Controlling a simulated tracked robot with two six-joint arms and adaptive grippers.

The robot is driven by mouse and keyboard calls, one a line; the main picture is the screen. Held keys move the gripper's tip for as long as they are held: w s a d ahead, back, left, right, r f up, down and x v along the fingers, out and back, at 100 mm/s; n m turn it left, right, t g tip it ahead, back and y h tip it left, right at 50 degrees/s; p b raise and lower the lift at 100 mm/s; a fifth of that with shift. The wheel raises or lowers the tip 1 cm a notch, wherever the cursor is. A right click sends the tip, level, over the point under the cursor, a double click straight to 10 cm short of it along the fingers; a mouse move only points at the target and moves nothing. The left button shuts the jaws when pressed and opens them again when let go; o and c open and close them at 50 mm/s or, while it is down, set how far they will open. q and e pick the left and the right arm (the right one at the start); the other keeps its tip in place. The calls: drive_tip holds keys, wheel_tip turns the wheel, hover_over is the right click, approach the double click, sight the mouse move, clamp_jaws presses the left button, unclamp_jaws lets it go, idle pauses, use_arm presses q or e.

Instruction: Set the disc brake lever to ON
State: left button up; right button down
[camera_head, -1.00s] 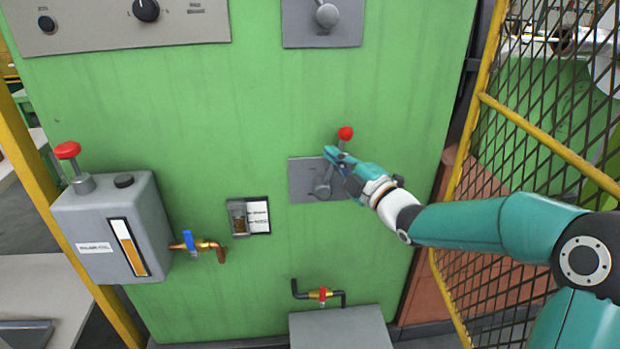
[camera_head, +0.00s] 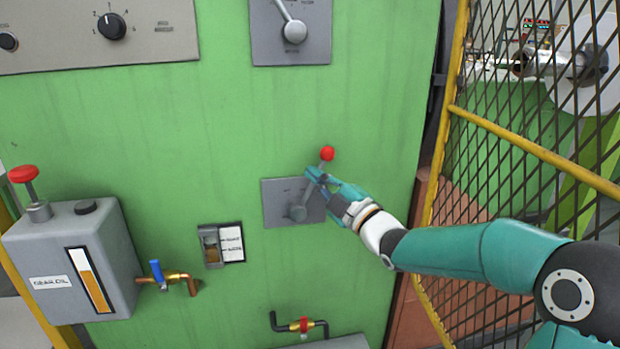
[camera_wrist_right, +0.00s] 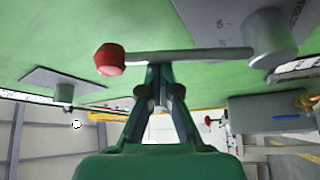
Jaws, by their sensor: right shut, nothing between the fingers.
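A lever with a red knob (camera_head: 327,153) stands on a grey plate (camera_head: 271,208) on the green panel. It tilts up and slightly right from its round hub (camera_head: 298,213). The plate's lettering is too small to read, so I cannot tell its marked position. My right gripper (camera_head: 313,174) is shut and empty, with its fingertips at the lever's rod just below the knob. In the right wrist view the shut fingertips (camera_wrist_right: 159,69) are right at the rod (camera_wrist_right: 190,56), between the red knob (camera_wrist_right: 110,59) and the hub; contact is uncertain. My left gripper is out of view.
Another lever (camera_head: 294,31) sits on a plate above. A rotary dial (camera_head: 111,26) is at upper left. A grey oil tank (camera_head: 75,262) with a copper valve (camera_head: 176,277) juts out at left. A yellow-framed mesh guard (camera_head: 520,150) stands at right.

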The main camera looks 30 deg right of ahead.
drive_tip(key=v, duration=1.2)
drive_tip(key=shift+r, duration=0.1)
